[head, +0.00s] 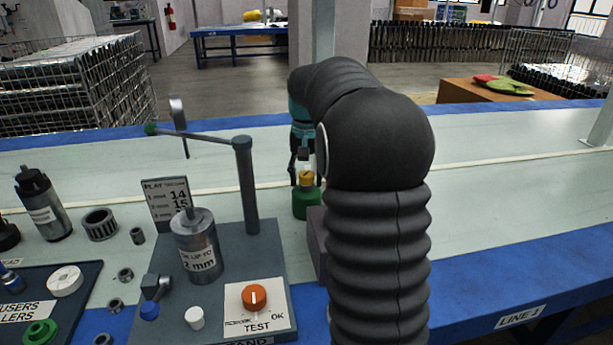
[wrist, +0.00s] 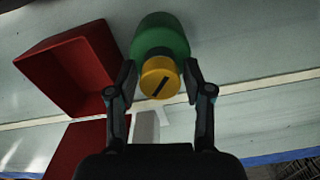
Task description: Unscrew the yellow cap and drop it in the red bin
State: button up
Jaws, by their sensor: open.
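The yellow cap (wrist: 158,77) has a dark slot across its top. It sits on a green container (wrist: 160,32) in the wrist view. In the head view the cap (head: 306,178) is on top of the upright green container (head: 305,205), left of my arm. My gripper (wrist: 159,84) is open, with one finger on each side of the cap; I cannot tell whether either finger touches it. In the head view my gripper (head: 304,163) is partly hidden by my arm. The red bin (wrist: 52,73) lies left of the container in the wrist view, and appears empty. I do not see it in the head view.
Another red surface (wrist: 72,150) shows at the lower left of the wrist view. A test stand (head: 280,250) with a post, an arm and an orange knob stands at the near left. The bench behind is mostly clear.

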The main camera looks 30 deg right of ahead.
jog(key=m, duration=1.1)
dwell(0.4)
grip_shut()
jog(key=shift+n, duration=1.7)
